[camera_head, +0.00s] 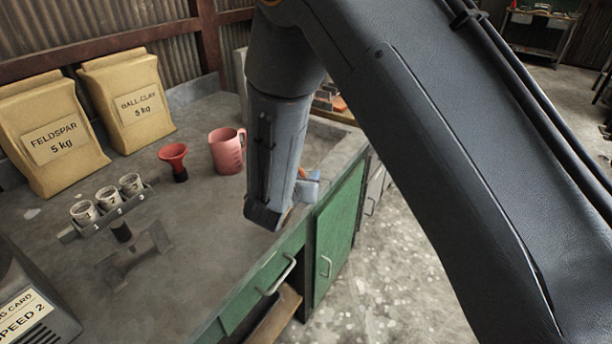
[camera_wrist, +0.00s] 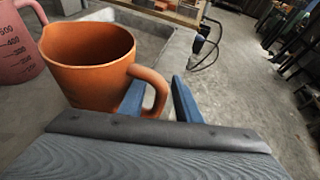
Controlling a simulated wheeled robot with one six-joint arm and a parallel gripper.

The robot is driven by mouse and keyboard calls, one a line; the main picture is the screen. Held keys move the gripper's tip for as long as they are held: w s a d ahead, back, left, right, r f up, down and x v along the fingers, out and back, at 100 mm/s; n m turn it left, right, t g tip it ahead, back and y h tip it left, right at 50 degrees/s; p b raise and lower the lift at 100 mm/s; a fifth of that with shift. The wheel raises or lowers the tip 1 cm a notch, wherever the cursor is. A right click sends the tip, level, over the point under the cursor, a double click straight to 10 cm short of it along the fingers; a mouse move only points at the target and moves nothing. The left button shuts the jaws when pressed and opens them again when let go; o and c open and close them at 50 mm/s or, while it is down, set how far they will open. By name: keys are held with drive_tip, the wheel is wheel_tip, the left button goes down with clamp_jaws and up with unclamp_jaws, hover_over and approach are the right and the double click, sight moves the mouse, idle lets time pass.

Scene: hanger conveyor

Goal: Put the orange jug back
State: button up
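The orange jug (camera_wrist: 92,85) stands upright in the wrist view, its handle towards my gripper. My gripper (camera_wrist: 158,90) has its two blue fingers apart, with the handle between them. The left finger shows through the handle loop and the right finger is just outside it, with a thin gap visible. In the head view my arm hides most of the jug; only a bit of orange shows beside a blue finger (camera_head: 308,188) near the bench's front edge.
A pink jug (camera_head: 227,150) stands close left of the orange one. A red funnel (camera_head: 174,157), a rack of small cups (camera_head: 108,212) and two paper sacks (camera_head: 52,140) are further left on the grey bench (camera_head: 190,245). Green cabinet doors (camera_head: 338,235) are below.

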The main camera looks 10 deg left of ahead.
drive_tip(key=b+v, duration=0.2)
drive_tip(key=v, duration=1)
drive_tip(key=s+d+f+m+g+h, duration=0.15)
drive_tip(key=d+m+g+h, duration=0.75)
drive_tip(key=d, duration=1.3)
drive_tip(key=s+d+m+g+y, duration=0.1)
drive_tip(key=s+d+m+y, duration=0.4)
drive_tip(key=m, duration=0.8)
drive_tip(key=s+d+r+m+g+y, duration=0.1)
drive_tip(key=s+d+m+y, duration=0.4)
drive_tip(key=m, duration=0.8)
drive_tip(key=shift+s+d+g+y, duration=0.45)
drive_tip(key=shift+d+g, duration=0.15)
drive_tip(key=shift+g, duration=0.1)
